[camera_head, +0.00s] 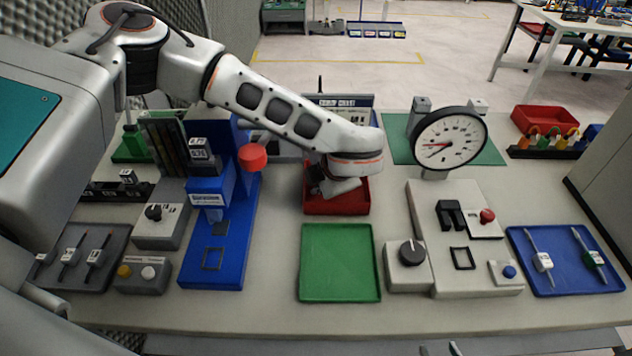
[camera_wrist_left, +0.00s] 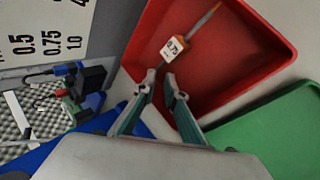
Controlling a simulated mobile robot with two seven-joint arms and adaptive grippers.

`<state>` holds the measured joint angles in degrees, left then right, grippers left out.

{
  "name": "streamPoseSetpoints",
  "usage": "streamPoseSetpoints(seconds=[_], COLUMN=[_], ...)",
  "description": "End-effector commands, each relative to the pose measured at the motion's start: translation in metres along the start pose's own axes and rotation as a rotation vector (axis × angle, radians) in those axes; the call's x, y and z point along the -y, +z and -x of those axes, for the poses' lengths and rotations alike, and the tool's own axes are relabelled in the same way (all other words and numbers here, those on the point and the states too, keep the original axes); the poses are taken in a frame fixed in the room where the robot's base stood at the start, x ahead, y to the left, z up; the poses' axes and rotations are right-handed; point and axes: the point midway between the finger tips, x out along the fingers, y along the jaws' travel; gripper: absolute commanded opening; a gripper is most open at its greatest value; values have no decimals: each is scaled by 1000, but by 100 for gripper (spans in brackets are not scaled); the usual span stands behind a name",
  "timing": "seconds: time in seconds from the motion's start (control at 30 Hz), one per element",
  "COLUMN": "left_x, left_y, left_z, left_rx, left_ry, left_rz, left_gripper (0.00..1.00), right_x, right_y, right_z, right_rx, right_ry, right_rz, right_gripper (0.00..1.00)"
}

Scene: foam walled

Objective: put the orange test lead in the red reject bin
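The orange test lead (camera_wrist_left: 176,46), with a white 0.75 tag, lies tilted inside the red reject bin (camera_wrist_left: 245,55) in the left wrist view. My left gripper (camera_wrist_left: 160,78) is over the bin's near edge; its fingertips stand apart beside the lead's lower end, with a gap between them. In the head view the red bin (camera_head: 337,206) is at the middle of the bench, behind a green tray. My left wrist covers most of it and hides the lead. My right gripper (camera_head: 440,349) shows only as two separate tips at the bottom edge.
The green tray (camera_head: 340,292) is empty. A blue fixture (camera_head: 215,265) stands left of it, and a grey dial gauge station (camera_head: 476,283) stands right. A blue tray (camera_head: 565,287) and a dark grey tray (camera_head: 82,283) hold leads. Another red bin (camera_head: 545,120) is at the back right.

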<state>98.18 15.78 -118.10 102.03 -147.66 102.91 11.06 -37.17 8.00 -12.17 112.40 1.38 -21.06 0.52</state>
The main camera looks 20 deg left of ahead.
Motion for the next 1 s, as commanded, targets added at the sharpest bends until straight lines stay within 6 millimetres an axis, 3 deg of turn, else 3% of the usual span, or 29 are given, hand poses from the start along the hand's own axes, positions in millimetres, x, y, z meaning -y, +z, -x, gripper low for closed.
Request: streamPoseSetpoints(seconds=[0.27, 0.7, 1.0], left_x=[-1, -1, 0], left_y=[1, 1, 0], left_z=[12, 95, 120], left_rx=[2, 3, 0], left_ry=[1, 2, 0], left_rz=[0, -1, 0], left_gripper=[11, 11, 11], right_x=[0, 1, 1], right_y=[0, 4, 5], right_z=[0, -2, -2], right_rx=[0, 2, 2], right_ry=[0, -1, -1], right_rz=[0, 0, 0], right_gripper=[40, 40, 40])
